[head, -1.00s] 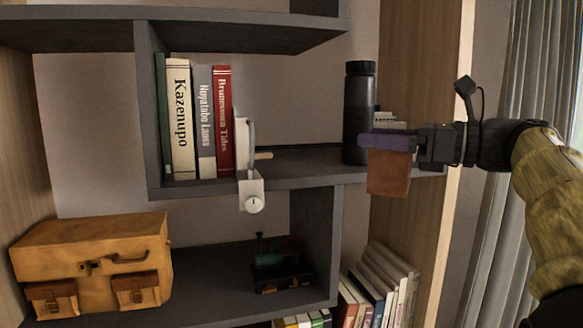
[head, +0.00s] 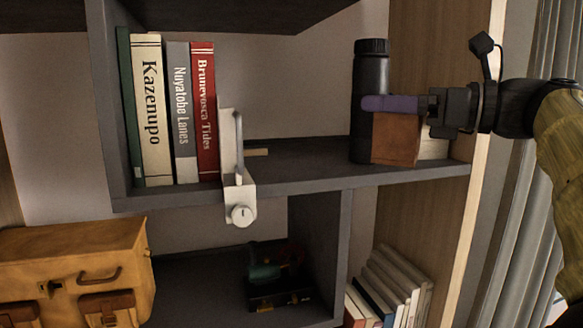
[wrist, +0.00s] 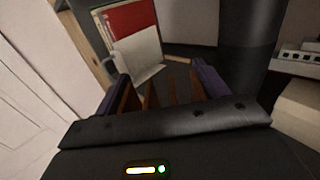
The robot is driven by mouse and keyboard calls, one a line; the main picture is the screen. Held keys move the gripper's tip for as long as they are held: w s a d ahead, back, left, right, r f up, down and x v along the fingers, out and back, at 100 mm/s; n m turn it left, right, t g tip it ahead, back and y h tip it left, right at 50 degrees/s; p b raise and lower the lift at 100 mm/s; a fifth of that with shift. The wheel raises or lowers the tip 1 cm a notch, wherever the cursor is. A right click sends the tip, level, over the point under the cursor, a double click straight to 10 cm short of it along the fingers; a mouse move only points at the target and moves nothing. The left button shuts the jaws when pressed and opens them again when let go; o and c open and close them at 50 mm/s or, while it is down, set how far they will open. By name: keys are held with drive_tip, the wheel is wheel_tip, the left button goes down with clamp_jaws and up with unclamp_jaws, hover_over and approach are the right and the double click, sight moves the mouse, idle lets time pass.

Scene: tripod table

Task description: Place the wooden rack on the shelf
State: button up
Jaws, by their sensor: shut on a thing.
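The wooden rack (head: 397,143) is a reddish-brown piece at the right end of the middle shelf (head: 300,172). My gripper (head: 392,104), with purple fingers, is shut on it near its top. In the wrist view the rack's brown slats (wrist: 172,92) show between the two purple fingers (wrist: 160,85). The rack looks upright, just right of the black bottle, and its lower edge is at about the shelf's surface. I cannot tell whether it touches the shelf. Its far side is hidden.
A black bottle (head: 369,90) stands close left of the rack; it is also in the wrist view (wrist: 250,45). Several upright books (head: 170,110) and a white clamp (head: 238,180) are further left. The shelf between clamp and bottle is mostly clear. A wooden side panel (head: 430,50) rises at the right.

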drive_tip(key=shift+a+r, duration=0.1)
drive_tip(key=f+p+x, duration=0.1)
drive_tip(key=p+x, duration=0.2)
drive_tip(key=x, duration=0.3)
drive_tip(key=f+p+x, duration=0.1)
drive_tip(key=p+x, duration=0.2)
drive_tip(key=x, duration=0.3)
drive_tip(key=p+x, duration=0.4)
drive_tip(key=x, duration=0.2)
drive_tip(key=shift+f, duration=0.4)
drive_tip(key=shift+s+f, duration=0.1)
drive_tip(key=shift+f, duration=0.35)
drive_tip(key=shift+f, duration=0.15)
drive_tip(key=o, duration=1)
drive_tip(key=shift+o, duration=0.2)
